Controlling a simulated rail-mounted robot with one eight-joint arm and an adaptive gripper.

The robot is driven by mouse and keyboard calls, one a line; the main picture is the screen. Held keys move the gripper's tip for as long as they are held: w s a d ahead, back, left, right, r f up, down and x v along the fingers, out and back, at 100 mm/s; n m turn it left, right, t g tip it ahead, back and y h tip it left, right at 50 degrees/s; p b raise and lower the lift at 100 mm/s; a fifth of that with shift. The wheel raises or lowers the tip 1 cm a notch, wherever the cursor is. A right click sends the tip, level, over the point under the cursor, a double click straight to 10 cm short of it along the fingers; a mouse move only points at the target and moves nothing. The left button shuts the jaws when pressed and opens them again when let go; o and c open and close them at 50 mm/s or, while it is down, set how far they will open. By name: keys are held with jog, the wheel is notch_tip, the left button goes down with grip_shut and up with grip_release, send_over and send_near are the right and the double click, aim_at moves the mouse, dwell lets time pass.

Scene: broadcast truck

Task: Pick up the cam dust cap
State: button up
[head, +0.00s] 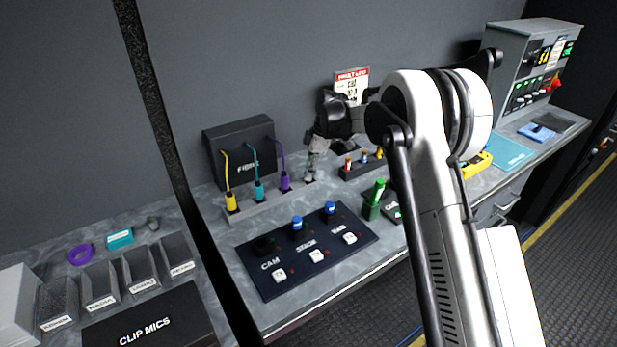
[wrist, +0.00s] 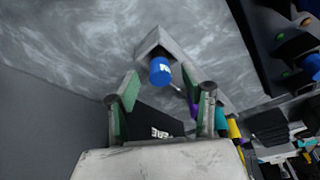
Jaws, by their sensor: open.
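A small blue cap (wrist: 160,70) with pale lettering too small to read sits on a grey angular holder (wrist: 150,45) in the wrist view. It may be the cam dust cap, but I cannot confirm this. My gripper (wrist: 160,88) is open and empty, its green-padded fingers spread on either side of the view with the cap just beyond and between the tips. In the head view, my gripper (head: 311,172) is beside the purple plug, and no cap is clear there. On the black panel (head: 300,268), the CAM position (head: 263,246) shows no blue cap.
Blue caps stand at the panel's STAGE position (head: 297,222) and right position (head: 330,208). Yellow, teal and purple (head: 284,181) cabled plugs stand left of my gripper. A green marker (head: 378,190) and a small rack (head: 362,167) are to the right. A dark post crosses at left.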

jog(key=shift+a+f, duration=0.15)
jog(key=shift+f, duration=0.45)
jog(key=c, duration=0.9)
jog(key=shift+r, duration=0.15)
